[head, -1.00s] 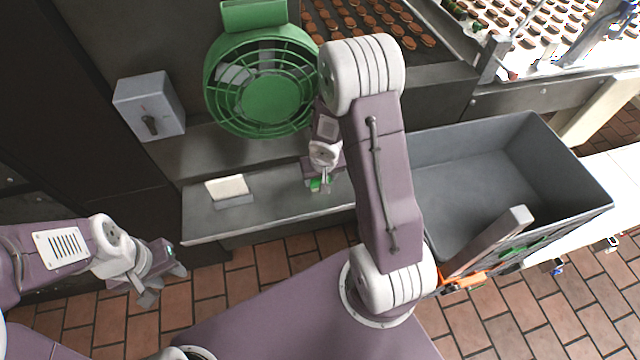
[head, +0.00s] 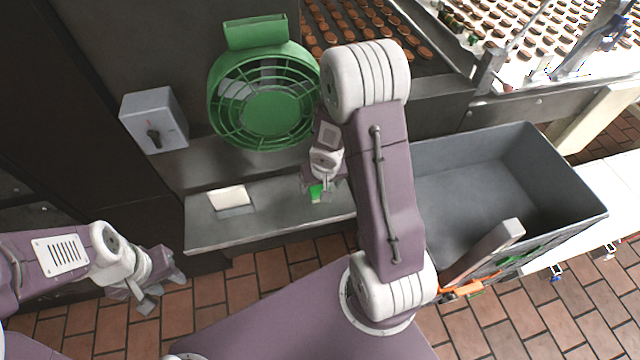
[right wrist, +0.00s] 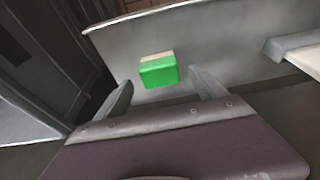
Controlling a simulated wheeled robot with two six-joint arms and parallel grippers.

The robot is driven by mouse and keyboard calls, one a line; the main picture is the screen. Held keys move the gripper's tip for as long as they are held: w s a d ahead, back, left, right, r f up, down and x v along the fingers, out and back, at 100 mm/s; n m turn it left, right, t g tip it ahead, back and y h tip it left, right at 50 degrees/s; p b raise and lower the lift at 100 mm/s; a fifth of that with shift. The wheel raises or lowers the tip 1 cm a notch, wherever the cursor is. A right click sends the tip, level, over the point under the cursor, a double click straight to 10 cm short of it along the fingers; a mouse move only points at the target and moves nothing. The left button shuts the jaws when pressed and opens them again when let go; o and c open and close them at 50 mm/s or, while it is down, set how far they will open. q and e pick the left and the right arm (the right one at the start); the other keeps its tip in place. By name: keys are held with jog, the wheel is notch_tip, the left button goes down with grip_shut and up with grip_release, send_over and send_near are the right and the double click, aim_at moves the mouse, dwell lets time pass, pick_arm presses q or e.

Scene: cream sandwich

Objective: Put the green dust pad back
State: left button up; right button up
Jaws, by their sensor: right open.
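The green dust pad (head: 316,194), a small block with a pale layer along one side, lies on the grey metal shelf (head: 265,225) below the fan. It also shows in the right wrist view (right wrist: 160,73). My right gripper (head: 318,186) is open just above the pad, and in the right wrist view its fingers stand apart on either side of it, with gaps. My left gripper (head: 164,286) hangs at the left over the floor, its fingers apart and empty. A pale pad in a grey holder (head: 232,200) sits on the shelf to the left.
A green round fan (head: 268,112) stands behind the shelf. A grey switch box (head: 154,120) is on the left wall. A large grey bin (head: 560,220) is at the right, and a conveyor with many biscuits (head: 520,40) runs behind. The shelf between the two pads is clear.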

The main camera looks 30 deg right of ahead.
jog(key=d+p+v, duration=0.1)
jog(key=p+v, duration=0.4)
jog(key=v, duration=0.4)
pick_arm(q)
notch_tip(320, 180, up, 6)
jog(key=shift+r, duration=0.2)
pick_arm(e)
jog(key=s+a+r+n+g+y, duration=0.1)
jog(key=s+a+r+n, duration=0.1)
jog(key=s+a+r, duration=0.4)
jog(key=s+a, duration=0.1)
jog(key=s, duration=0.2)
jog(key=shift+s+a+r+g, duration=0.2)
jog(key=shift+a+r+g, duration=0.1)
jog(key=shift+g, duration=0.1)
pick_arm(q)
jog(key=shift+s, duration=0.1)
pick_arm(e)
jog(key=shift+s, duration=0.1)
dwell(0.5)
